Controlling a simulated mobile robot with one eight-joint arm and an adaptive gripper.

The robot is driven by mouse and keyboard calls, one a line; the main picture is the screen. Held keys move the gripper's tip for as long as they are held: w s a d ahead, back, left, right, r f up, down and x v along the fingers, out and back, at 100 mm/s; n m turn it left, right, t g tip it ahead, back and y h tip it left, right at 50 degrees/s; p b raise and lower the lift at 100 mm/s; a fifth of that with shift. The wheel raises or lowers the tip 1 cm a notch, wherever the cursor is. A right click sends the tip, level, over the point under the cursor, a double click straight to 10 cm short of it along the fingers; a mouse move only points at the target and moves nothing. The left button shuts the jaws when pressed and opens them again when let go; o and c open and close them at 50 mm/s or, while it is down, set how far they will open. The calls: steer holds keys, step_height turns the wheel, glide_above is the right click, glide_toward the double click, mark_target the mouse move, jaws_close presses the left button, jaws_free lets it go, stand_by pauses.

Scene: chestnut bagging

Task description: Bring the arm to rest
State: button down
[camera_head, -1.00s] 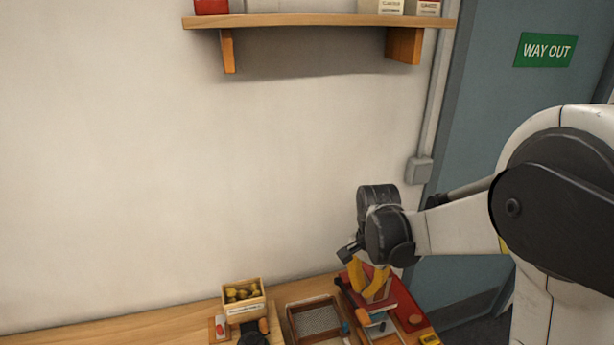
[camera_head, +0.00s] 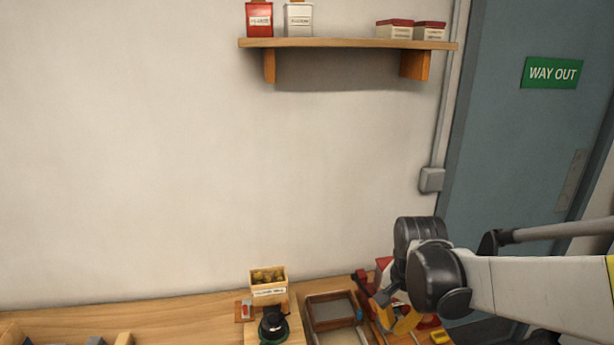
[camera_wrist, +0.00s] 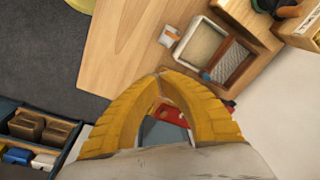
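My gripper (camera_head: 404,322) is at the lower right of the head view, by the right end of the wooden bench (camera_head: 200,305). In the wrist view its yellow fingers (camera_wrist: 162,76) arch together and their tips appear to meet. I see nothing held between them. Red and grey items show through the gap between the fingers, below the gripper. My dark wrist joint and white arm link hide part of the bench's right end in the head view.
A labelled wooden box (camera_head: 268,292) of round, yellowish-brown pieces and a wood-framed mesh tray (camera_wrist: 238,62) stand on the bench. A dark bin (camera_wrist: 72,150) with packets is at the wrist view's lower left. A shelf (camera_head: 350,43) hangs above. The wall between is clear.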

steer(key=s+f+n+t+b, duration=0.4)
steer(key=s+n+t+b, duration=0.2)
steer(key=s+b, duration=0.5)
steer(key=s+n, duration=0.2)
steer(key=s, duration=0.1)
steer(key=shift+d+b, duration=0.15)
steer(key=shift+b, duration=0.25)
